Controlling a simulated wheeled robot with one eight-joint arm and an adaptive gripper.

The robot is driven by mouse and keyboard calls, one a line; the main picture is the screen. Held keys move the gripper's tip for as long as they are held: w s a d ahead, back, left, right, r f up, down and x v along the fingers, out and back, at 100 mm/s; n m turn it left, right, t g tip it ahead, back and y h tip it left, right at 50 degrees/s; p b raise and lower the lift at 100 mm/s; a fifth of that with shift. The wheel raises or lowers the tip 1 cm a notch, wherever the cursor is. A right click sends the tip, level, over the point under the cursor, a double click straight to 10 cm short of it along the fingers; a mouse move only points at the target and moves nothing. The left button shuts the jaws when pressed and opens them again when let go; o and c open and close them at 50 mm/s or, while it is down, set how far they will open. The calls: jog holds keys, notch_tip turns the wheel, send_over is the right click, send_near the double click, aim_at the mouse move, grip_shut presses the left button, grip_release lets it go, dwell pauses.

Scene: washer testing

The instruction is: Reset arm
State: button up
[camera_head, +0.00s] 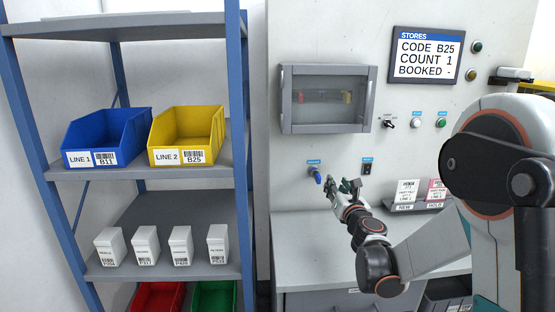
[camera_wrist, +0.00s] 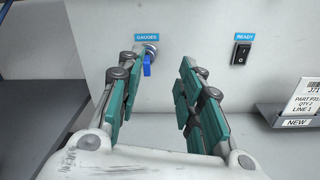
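My gripper (camera_head: 342,187) is in front of the grey panel, just right of the blue knob (camera_head: 317,176) under a small blue label. In the wrist view my gripper (camera_wrist: 156,78) has its two teal-padded fingers apart with nothing between them. The blue knob (camera_wrist: 148,66) shows just beyond the left fingertip, under the GAUGES label. I cannot tell for sure whether the fingertip touches it. My arm (camera_head: 400,240) reaches in from the right of the head view.
A black switch (camera_wrist: 241,53) labelled READY is right of the fingers. Card holders (camera_head: 420,205) stand further right. A glazed box (camera_head: 326,98) and a STORES screen (camera_head: 427,55) are above. A shelf at left holds a blue bin (camera_head: 105,137) and a yellow bin (camera_head: 187,135).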

jog(key=s+d+r+m+g+h, duration=0.2)
jog(key=s+r+m+h, duration=0.1)
jog(key=s+m, duration=0.55)
jog(key=s+d+r+m+g+h, duration=0.2)
jog(key=s+d+r+m, duration=0.15)
jog(key=s+m, duration=0.5)
jog(key=s+a+f+m+g+y, duration=0.1)
jog(key=s+a+f+m+g, duration=0.1)
jog(key=s+m, duration=0.3)
jog(key=s+a+f+m+g+y, duration=0.2)
jog(key=s+a+f+m, duration=0.2)
jog(key=s, duration=0.7)
jog(key=s+a+f+m+g+y, duration=0.1)
jog(key=s+a+f+m+g, duration=0.2)
jog(key=s+m, duration=0.4)
jog(key=shift+s+a+f+m+y, duration=0.3)
jog(key=shift+s+a+f, duration=0.25)
jog(key=shift+s+f, duration=0.3)
